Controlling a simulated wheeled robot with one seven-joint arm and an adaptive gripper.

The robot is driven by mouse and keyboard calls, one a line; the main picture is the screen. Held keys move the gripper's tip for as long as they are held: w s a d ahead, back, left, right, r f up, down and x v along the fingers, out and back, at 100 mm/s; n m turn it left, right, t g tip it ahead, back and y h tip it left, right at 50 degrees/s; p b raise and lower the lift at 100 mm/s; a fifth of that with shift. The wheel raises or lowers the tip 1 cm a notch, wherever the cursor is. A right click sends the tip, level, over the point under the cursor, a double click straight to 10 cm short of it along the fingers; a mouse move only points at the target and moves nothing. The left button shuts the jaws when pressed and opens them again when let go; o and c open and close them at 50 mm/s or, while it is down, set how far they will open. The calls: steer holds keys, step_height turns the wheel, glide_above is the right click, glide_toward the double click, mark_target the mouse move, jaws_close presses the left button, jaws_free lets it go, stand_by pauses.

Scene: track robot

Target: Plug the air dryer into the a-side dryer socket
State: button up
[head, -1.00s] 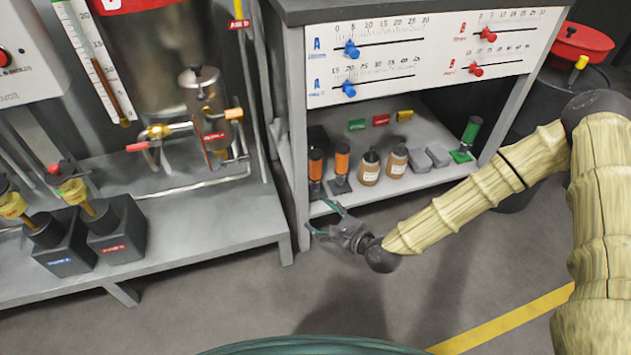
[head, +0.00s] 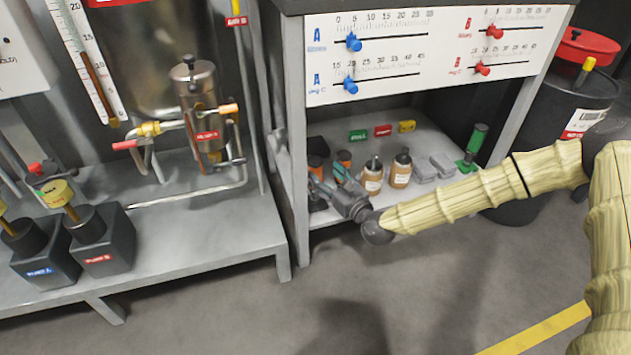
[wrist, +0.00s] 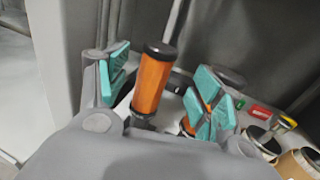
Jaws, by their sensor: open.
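Two orange cylinders with dark caps, which look like dryer cartridges, stand upright on the lower shelf: a left one (head: 316,165) and a right one (head: 344,158). A green cylinder (head: 477,137) stands on a green base at the shelf's right end; which of these is the air dryer is not clear. My gripper (head: 330,182) is open at the shelf's front left. In the wrist view, one orange cylinder (wrist: 153,80) shows between the open teal fingers, apparently untouched. The other (wrist: 187,125) is partly behind the right finger. I cannot identify the a-side dryer socket.
Brown bottles (head: 372,178) and grey blocks (head: 430,170) stand right of the orange cylinders. A slider panel (head: 420,55) hangs above the shelf. A cabinet leg (head: 297,150) is close left of my gripper. A metal bench (head: 200,230) with piping stands left.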

mark_target(320, 170)
steer(key=shift+b+x, duration=1.5)
steer(key=shift+x, duration=0.7)
steer(key=shift+w+a, duration=0.4)
steer(key=shift+r, duration=0.1)
steer(key=c, duration=1.2)
